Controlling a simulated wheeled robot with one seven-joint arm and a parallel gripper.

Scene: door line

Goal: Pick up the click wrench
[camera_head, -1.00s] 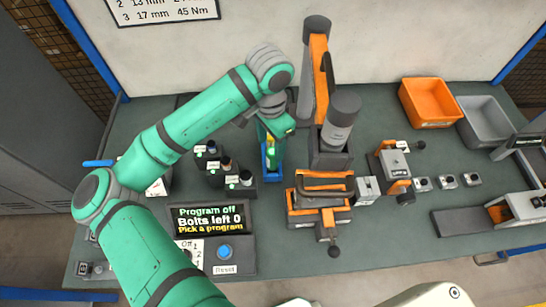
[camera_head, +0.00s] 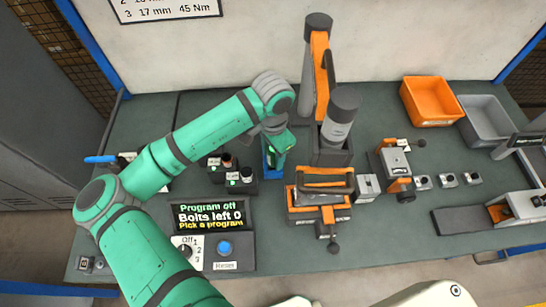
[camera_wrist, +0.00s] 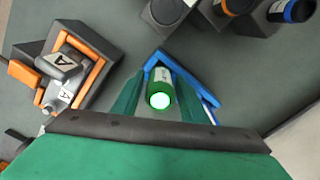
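A tool with a round, bright green-rimmed end and a pale label (camera_wrist: 160,88) stands end-on to the wrist camera, inside a blue angular holder (camera_wrist: 207,92). I take it to be the click wrench, but its lower part is hidden. My gripper (camera_wrist: 160,85) has its green fingers apart, one on each side of the tool, with gaps visible. In the head view my gripper (camera_head: 279,143) is over the blue holder (camera_head: 271,166), and it hides most of the tool.
Dark blocks with upright sockets (camera_head: 232,178) stand left of the holder. An orange-and-black clamp fixture (camera_head: 322,198) and a tall grey-and-orange press (camera_head: 318,80) are to the right. A control panel (camera_head: 213,235) lies in front. A blue handle (camera_head: 101,159) shows at far left.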

